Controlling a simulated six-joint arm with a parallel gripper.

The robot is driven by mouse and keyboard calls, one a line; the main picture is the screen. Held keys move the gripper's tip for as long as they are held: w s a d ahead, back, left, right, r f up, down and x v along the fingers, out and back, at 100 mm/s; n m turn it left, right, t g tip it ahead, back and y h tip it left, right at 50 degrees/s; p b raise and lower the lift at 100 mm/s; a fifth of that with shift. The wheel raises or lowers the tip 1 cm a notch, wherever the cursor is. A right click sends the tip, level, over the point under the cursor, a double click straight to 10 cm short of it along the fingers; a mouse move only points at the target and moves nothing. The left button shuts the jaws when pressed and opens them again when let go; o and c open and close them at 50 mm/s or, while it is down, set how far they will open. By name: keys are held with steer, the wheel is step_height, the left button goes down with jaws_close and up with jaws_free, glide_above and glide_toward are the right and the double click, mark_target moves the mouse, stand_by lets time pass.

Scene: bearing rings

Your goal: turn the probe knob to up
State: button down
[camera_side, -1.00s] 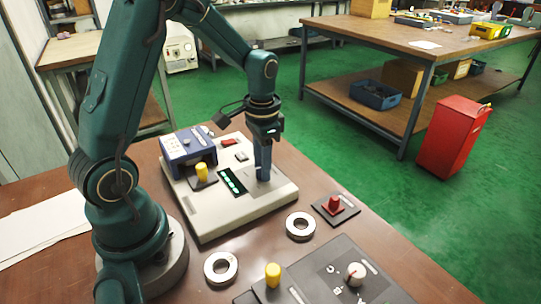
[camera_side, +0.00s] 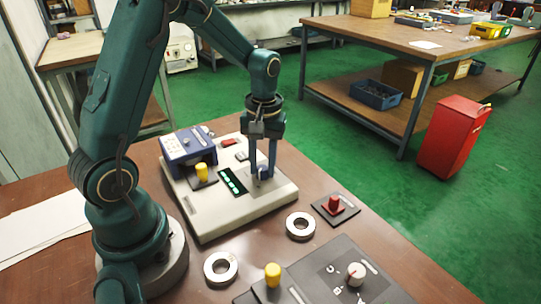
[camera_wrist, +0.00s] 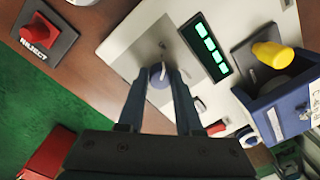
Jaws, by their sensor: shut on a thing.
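The knob (camera_wrist: 157,78), a small round grey-blue one, stands on the pale tester box (camera_side: 222,226) beside its green-lit display (camera_side: 231,182). I take it to be the probe knob. My gripper (camera_wrist: 158,74) points down over the box with one finger on each side of the knob, shut on it. In the side view my gripper (camera_side: 262,176) reaches the box top, and its fingers partly hide the knob. I cannot read which way the knob points, nor any marks around it.
A blue unit (camera_side: 188,147) and a yellow knob (camera_side: 202,172) stand on the box's left. A red knob (camera_side: 333,204) on a REJECT plate, two metal rings (camera_side: 300,226) (camera_side: 221,269) and a dark panel (camera_side: 325,277) with a white knob (camera_side: 356,273) lie in front and right.

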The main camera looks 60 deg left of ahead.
mark_target(264, 168)
steer(key=shift+n, duration=1.1)
steer(key=c, duration=0.6)
jaws_free()
steer(key=shift+w+r, duration=0.1)
steer(key=shift+r, duration=2.5)
